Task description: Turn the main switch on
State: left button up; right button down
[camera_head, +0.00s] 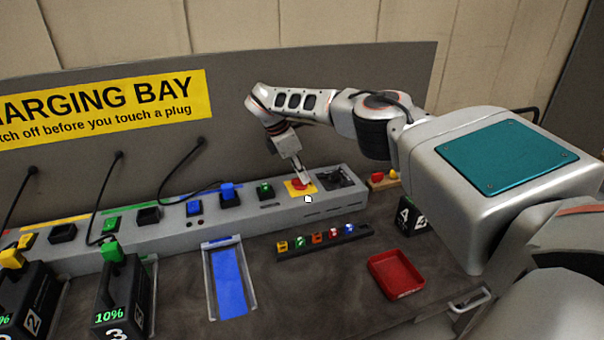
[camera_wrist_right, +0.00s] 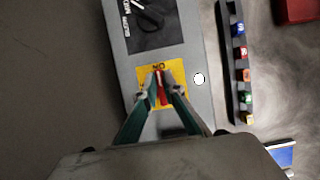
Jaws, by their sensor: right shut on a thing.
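The main switch (camera_head: 301,186) is a red handle on a yellow plate, on top of the long grey console. In the right wrist view, the red handle (camera_wrist_right: 162,92) stands between my fingertips, on the yellow plate (camera_wrist_right: 145,75) marked "ON" at its upper edge. My right gripper (camera_head: 299,177) reaches down onto it from above. It also shows in the right wrist view (camera_wrist_right: 162,86), with its green-sided fingers closed on the red handle. The fingers hide part of the plate. A white round lamp (camera_wrist_right: 199,79) sits beside the plate. My left gripper is not in view.
A dark panel with a black knob (camera_head: 335,179) lies beside the switch. A strip of coloured pieces (camera_head: 322,241), a red tray (camera_head: 396,274) and a blue-bottomed tray (camera_head: 230,280) lie in front. Black numbered blocks (camera_head: 125,290) stand left; cables hang behind the console.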

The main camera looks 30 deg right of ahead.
dwell(0.4)
jog(key=c, duration=2.1)
grip_release()
jog(key=shift+c, duration=0.2)
jog(key=v, duration=1.2)
